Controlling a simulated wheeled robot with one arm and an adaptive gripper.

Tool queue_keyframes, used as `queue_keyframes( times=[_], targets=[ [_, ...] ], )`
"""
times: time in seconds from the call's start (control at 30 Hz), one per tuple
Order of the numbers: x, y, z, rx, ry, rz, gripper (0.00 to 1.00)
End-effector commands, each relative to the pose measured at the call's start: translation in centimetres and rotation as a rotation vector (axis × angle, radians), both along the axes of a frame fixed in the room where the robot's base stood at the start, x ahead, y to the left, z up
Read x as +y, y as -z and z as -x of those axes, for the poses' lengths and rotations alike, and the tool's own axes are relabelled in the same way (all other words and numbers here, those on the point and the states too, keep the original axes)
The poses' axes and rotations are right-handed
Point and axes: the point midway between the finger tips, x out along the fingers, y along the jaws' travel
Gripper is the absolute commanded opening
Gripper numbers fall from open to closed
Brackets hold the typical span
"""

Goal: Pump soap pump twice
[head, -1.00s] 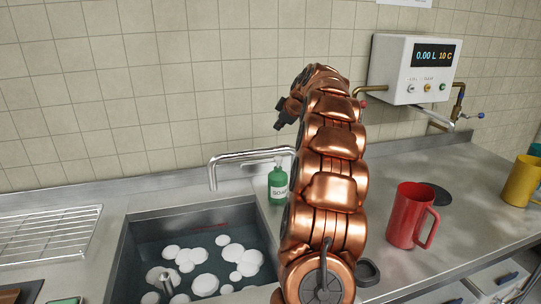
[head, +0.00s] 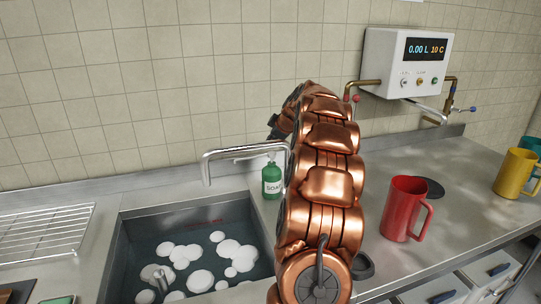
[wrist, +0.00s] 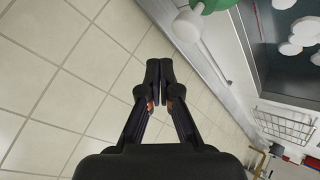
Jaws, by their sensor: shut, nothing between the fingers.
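The green soap bottle (head: 272,182) with a pale SOAP label stands upright on the counter behind the sink, beside the faucet. Its pump top (head: 270,157) is pale and partly overlapped by the faucet spout. In the wrist view the white pump head (wrist: 187,26) and a bit of the green bottle (wrist: 212,5) show at the top edge, ahead of the fingertips and to their right. My gripper (wrist: 161,72) is shut and empty, its two black fingers together. In the head view only a dark part of it shows left of my arm, above the bottle and apart from it.
The chrome faucet (head: 240,150) arches close to the bottle. The sink (head: 120,240) holds water with foam patches. A red mug (head: 402,210) and yellow mug (head: 512,175) stand right. A wall dispenser (head: 382,65) hangs above; a wire rack (head: 45,232) lies left.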

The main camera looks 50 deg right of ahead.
Motion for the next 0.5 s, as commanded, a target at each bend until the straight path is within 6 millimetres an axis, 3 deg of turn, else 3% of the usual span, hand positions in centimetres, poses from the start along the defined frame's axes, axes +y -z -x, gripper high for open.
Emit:
queue_keyframes(
  times=[0.13,0.5],
  targets=[
    [0.04,1.44,-0.04,0.001,-0.001,-0.001,0.0],
    [0.03,1.7,-0.04,0.001,-0.001,-0.001,0.0]
  ],
)
